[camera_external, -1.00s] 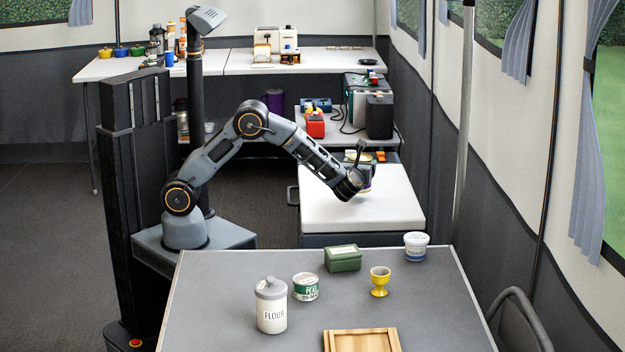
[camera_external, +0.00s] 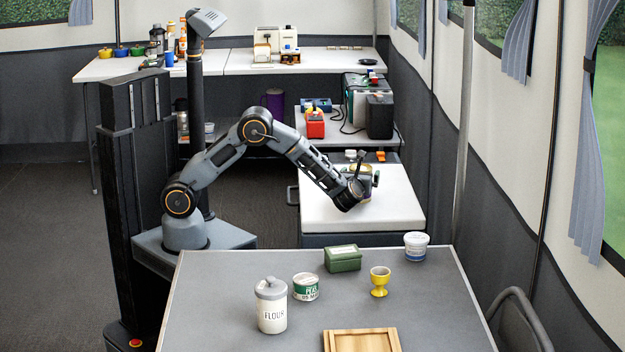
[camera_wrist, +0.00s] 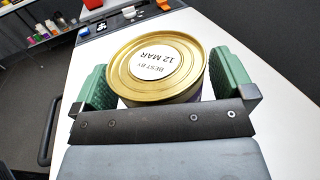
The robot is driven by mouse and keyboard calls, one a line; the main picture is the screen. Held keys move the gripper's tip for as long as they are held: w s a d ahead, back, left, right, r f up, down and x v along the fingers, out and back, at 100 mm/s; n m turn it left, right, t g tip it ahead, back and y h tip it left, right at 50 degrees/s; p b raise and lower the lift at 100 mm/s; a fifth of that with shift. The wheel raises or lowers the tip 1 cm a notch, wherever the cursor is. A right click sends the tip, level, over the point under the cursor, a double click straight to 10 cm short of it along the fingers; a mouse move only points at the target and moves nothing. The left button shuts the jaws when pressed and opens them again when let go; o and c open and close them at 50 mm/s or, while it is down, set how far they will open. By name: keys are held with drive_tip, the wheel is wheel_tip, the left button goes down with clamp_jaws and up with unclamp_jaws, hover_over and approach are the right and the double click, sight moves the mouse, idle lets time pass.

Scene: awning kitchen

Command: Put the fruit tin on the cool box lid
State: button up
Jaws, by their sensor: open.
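The fruit tin (camera_wrist: 158,58) shows in the wrist view as a round gold-rimmed can with a white "BEST BY 12 MAR" label on its end. It is over the white cool box lid (camera_external: 398,212), which also shows in the wrist view (camera_wrist: 262,82). My gripper (camera_external: 364,178) is open, with one green finger pad on each side of the tin and a narrow gap at each side. In the external view my wrist hides most of the tin. The tin's underside is hidden, so its contact with the lid cannot be seen.
Behind the lid is a low shelf with appliances.

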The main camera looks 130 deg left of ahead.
drive_tip(key=shift+r, duration=0.15)
drive_tip(key=p+v, duration=0.1)
drive_tip(key=v, duration=1.1)
drive_tip(key=shift+d, duration=0.1)
drive_tip(key=s+d+r+n+t+h, duration=0.1)
drive_tip(key=s+d+n+t+h, duration=0.2)
drive_tip(key=d, duration=0.9)
drive_tip(key=s+d+r+n+t+h, duration=0.1)
drive_tip(key=s+d+n+t+h, duration=0.2)
drive_tip(key=d+h, duration=0.4)
drive_tip(key=s+d+r+n+t+h, duration=0.1)
drive_tip(key=s+d+n+t+h, duration=0.2)
drive_tip(key=d, duration=1.6)
drive_tip(key=n+t+h, duration=0.2)
drive_tip(key=n+h, duration=0.1)
drive_tip(key=shift+s+n, duration=0.3)
drive_tip(key=shift+d, duration=0.1)
